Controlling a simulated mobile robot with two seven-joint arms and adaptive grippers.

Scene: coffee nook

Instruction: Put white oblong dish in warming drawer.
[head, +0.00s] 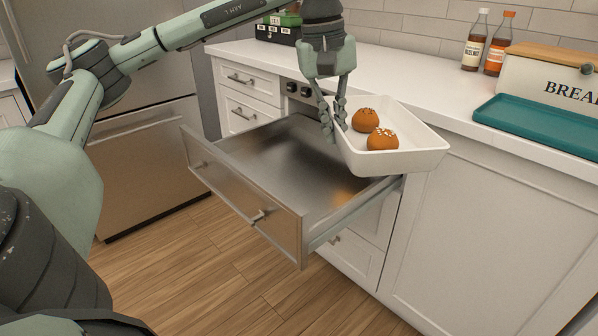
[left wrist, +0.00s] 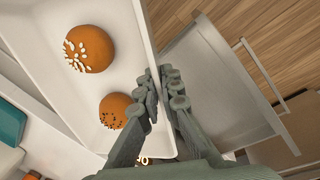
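My left gripper (head: 334,125) is shut on the dish's left wall, one finger inside and one outside, as the left wrist view (left wrist: 163,95) also shows. The dish (left wrist: 63,104) is held in the air above the right side of the warming drawer, roughly level. The warming drawer (head: 258,170) is pulled out and its metal floor looks empty; the dish hides its far right corner. My right gripper is not in view.
The white counter (head: 451,115) runs behind the drawer. A teal tray (head: 545,125), a bread box (head: 540,82) and two bottles (head: 485,42) stand on it at right. A dark box (head: 278,30) stands at the back. Wooden floor lies in front.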

